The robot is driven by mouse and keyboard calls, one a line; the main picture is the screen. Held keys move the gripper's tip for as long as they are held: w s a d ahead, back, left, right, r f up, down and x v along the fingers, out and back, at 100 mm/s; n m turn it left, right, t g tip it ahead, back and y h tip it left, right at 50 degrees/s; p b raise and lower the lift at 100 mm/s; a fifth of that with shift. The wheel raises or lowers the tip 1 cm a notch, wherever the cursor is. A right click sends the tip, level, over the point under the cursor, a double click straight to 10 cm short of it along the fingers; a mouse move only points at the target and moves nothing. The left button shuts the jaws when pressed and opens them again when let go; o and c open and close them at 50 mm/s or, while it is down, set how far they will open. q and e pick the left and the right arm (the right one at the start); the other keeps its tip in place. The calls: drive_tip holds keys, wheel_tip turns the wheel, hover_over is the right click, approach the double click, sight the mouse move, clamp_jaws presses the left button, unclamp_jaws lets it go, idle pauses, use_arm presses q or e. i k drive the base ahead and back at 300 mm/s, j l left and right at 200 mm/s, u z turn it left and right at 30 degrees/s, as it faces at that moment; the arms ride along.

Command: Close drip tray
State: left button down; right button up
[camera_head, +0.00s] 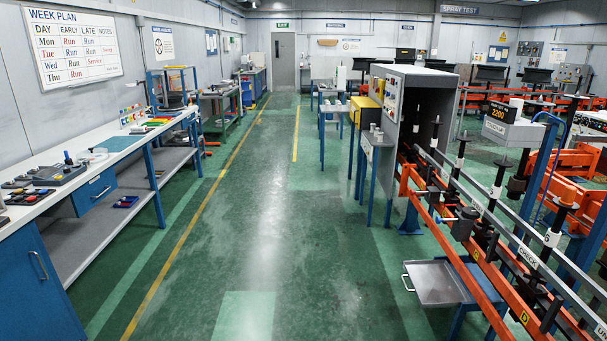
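The drip tray (437,283) is a shallow grey metal tray under the orange spindle rail at the lower right. It sticks out to the left of the rail, over the green floor. A thin wire handle (406,277) is on its left side. The tray's right part is hidden behind the rail. Neither of my grippers is in view.
The orange rail line (452,253) with several upright spindles runs along the right, near a grey cabinet (421,100). A long workbench (45,203) with blue legs stands on the left. The green floor aisle (262,215) between them is clear.

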sight(434, 285)
drive_tip(key=i+z, duration=0.2)
drive_tip(key=i, duration=0.3)
drive_tip(key=i+z, duration=0.2)
drive_tip(key=i, duration=0.25)
drive_tip(key=i+j+z, duration=0.25)
drive_tip(key=i, duration=0.25)
drive_tip(key=i+j+z, duration=0.2)
drive_tip(key=i, duration=0.25)
